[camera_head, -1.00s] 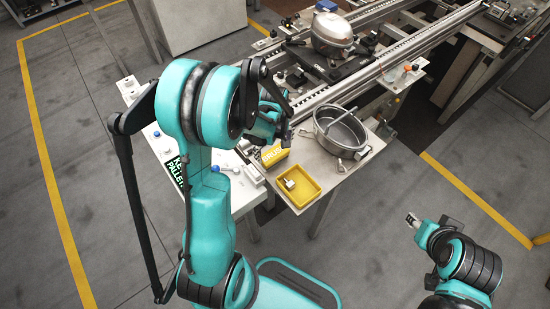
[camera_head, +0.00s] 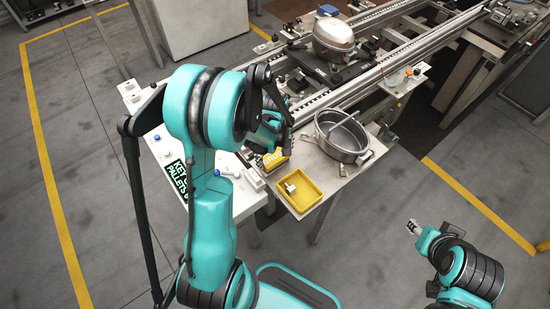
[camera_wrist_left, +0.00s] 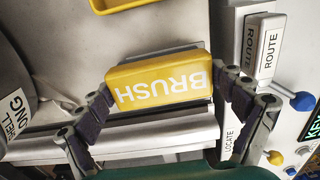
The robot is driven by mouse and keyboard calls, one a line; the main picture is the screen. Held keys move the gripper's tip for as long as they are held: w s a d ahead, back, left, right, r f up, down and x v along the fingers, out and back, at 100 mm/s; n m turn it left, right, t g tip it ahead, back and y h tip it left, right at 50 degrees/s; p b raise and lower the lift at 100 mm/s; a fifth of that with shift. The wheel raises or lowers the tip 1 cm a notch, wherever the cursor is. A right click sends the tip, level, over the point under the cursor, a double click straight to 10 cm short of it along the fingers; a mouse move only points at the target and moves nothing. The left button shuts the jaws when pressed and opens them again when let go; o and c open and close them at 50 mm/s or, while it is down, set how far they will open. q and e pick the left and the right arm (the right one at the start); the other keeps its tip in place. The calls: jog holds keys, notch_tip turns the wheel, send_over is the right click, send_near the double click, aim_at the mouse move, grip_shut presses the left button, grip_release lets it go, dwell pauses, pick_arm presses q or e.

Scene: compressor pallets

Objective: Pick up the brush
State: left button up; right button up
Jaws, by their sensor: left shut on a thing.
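The yellow brush block (camera_wrist_left: 160,84), lettered BRUSH, sits between the two fingers of my left gripper (camera_wrist_left: 163,90) in the left wrist view. The fingers are shut on its two ends. In the head view the brush (camera_head: 275,160) shows partly below my left gripper (camera_head: 273,143), at the bench edge behind the yellow tray. A grey holder edge shows around the brush; whether the brush is clear of it, I cannot tell. My right gripper (camera_head: 414,228) is far to the right over the floor, too small to tell its opening.
A yellow tray (camera_head: 311,205) with a small pale part lies in front of the brush. A round metal pot (camera_head: 341,152) stands to the right. A ROUTE block (camera_wrist_left: 265,48) and coloured knobs are close beside my gripper. A compressor (camera_head: 333,38) sits on the rails behind.

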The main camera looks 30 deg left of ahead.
aim_at(277, 159)
pick_arm(q)
jog(key=r+p, duration=0.1)
jog(key=r, duration=0.1)
jog(key=d+r, duration=0.1)
jog(key=r, duration=0.1)
jog(key=shift+s+r+p, duration=0.15)
jog(key=shift+r+p, duration=0.05)
jog(key=shift+p, duration=0.2)
jog(key=s+d+r+p, duration=0.2)
jog(key=d+r, duration=0.4)
jog(key=d, duration=0.4)
jog(key=shift+s+p, duration=0.35)
jog(key=shift+s, duration=0.25)
jog(key=o, duration=0.4)
jog(key=shift+f, duration=0.1)
jog(key=shift+c, duration=0.4)
